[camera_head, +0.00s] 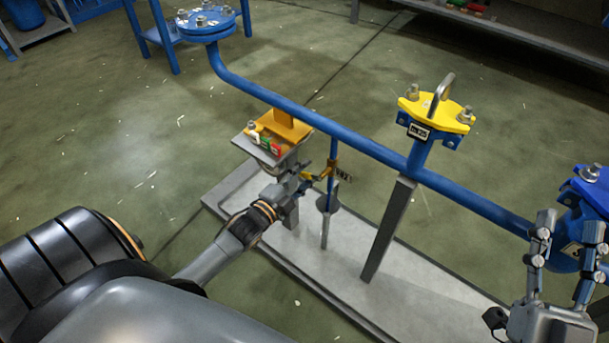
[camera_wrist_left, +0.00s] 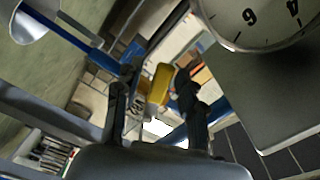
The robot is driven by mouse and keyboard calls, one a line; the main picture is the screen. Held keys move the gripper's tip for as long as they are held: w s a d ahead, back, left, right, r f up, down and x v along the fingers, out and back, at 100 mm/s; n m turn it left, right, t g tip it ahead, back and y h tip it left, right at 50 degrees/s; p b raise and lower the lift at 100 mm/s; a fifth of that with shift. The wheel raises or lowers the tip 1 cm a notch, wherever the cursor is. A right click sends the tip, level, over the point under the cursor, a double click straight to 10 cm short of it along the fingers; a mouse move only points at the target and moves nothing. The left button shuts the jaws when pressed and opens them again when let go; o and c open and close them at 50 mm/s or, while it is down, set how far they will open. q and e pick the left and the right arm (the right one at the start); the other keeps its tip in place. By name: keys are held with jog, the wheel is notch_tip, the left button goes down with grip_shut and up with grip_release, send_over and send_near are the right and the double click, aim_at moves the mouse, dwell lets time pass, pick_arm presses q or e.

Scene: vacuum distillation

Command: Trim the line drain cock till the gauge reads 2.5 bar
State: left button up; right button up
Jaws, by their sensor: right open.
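The drain cock's yellow lever (camera_head: 322,174) sits on a thin vertical blue branch (camera_head: 333,151) below the main pipe, with a small dark tag beside it. My left gripper (camera_head: 306,178) is at the lever. In the left wrist view its two fingers stand apart on either side of the yellow lever (camera_wrist_left: 159,84), with small gaps showing; contact cannot be told. A gauge dial (camera_wrist_left: 262,14) is cut off at the top right of the wrist view, showing a "6" and a "4"; no needle shows. My right gripper (camera_head: 567,240) is open and empty at the lower right.
The blue main pipe (camera_head: 300,113) runs diagonally above a pale base plate (camera_head: 300,258). A yellow-topped flange (camera_head: 437,113) with a grey handle stands on it. A blue fitting (camera_head: 567,253) is behind my right gripper.

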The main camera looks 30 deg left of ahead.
pick_arm(q)
grip_shut()
dwell(0.3)
jog(key=shift+a+r+m+p, duration=0.15)
jog(key=shift+r+m+p, duration=0.35)
jog(key=shift+m+p, duration=0.7)
pick_arm(e)
notch_tip(320, 180, down, 10)
jog(key=w+g+h, duration=0.2)
jog(key=g, duration=0.4)
jog(key=shift+w+d, duration=0.15)
jog(key=shift+d, duration=0.3)
pick_arm(q)
grip_release()
